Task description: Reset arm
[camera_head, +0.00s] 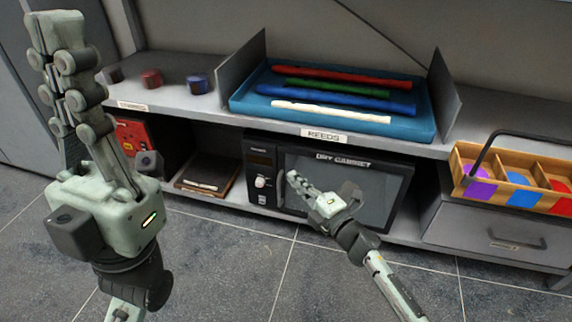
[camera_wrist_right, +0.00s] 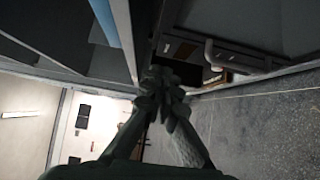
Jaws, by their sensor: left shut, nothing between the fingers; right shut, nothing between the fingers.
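My left gripper (camera_head: 62,62) is raised upright at the left of the head view, close to the camera. Its fingers are together with nothing between them. My right gripper (camera_head: 294,178) is in front of the dry cabinet (camera_head: 385,185), low in the middle of the head view, its fingers shut and empty. Its arm comes in from the lower right. The right wrist view shows the same shut fingers (camera_wrist_right: 163,85) in its middle. I cannot tell how far the right fingertips are from the cabinet front.
A blue tray (camera_head: 245,103) labelled REEDS holds several coloured sticks on the shelf. Small dark, red and blue pieces (camera_head: 151,78) stand to its left. A wooden crate (camera_head: 462,160) with coloured compartments stands right, above a grey drawer (camera_head: 500,232). The tiled floor (camera_head: 235,270) in front is clear.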

